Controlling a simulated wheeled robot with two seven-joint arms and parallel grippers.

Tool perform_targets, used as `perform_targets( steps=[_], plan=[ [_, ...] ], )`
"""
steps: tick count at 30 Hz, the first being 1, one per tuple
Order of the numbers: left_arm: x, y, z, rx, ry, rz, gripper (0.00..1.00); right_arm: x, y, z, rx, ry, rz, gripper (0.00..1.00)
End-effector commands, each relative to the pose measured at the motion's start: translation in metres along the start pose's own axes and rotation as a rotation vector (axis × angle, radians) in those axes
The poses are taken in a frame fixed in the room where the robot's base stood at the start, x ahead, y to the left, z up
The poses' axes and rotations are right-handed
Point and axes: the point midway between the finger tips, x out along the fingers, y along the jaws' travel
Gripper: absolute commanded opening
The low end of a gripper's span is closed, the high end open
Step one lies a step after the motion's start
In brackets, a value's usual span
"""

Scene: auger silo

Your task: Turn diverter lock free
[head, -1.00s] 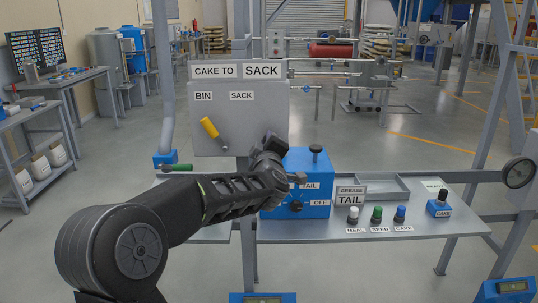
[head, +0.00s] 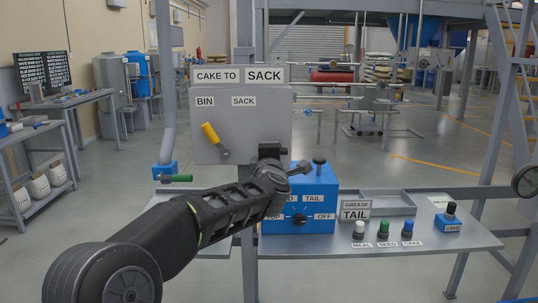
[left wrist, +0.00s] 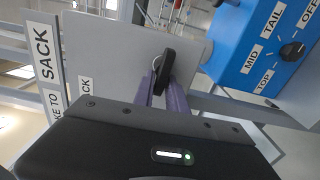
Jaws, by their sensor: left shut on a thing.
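The diverter panel (head: 240,128) is a grey plate labelled BIN and SACK, under a CAKE TO SACK sign (head: 238,74). Its yellow-gripped lever (head: 211,133) slants, yellow end up and left. In the left wrist view a black diverter lock handle (left wrist: 166,70) stands at the panel's edge (left wrist: 115,55). My left gripper (left wrist: 163,92) is shut on this handle. In the head view my left gripper (head: 270,152) is at the panel's lower right corner; the lock itself is hidden there. My right gripper is not in view.
A blue box (head: 300,212) with a black dial and top knob stands just right of my left wrist. A green handle (head: 178,178) lies left.

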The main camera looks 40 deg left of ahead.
Motion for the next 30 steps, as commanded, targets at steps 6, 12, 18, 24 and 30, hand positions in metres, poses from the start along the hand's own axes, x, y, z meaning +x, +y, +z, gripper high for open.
perform_targets(
  steps=[6, 12, 18, 24, 30],
  plan=[
    [-0.001, -0.004, 0.004, 0.001, -0.009, -0.008, 0.0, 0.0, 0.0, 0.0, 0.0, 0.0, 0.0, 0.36],
    [-0.001, -0.003, 0.004, 0.001, -0.009, -0.007, 0.26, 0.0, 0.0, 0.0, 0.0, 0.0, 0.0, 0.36],
    [0.0, -0.002, 0.002, 0.001, -0.005, -0.003, 0.33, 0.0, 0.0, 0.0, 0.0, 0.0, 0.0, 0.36],
    [-0.003, 0.0, 0.001, 0.001, -0.003, -0.001, 0.33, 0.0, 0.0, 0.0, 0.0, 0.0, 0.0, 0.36],
    [-0.024, 0.0, 0.002, 0.0, -0.005, -0.001, 0.33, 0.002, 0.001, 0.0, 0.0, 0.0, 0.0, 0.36]
  ],
)
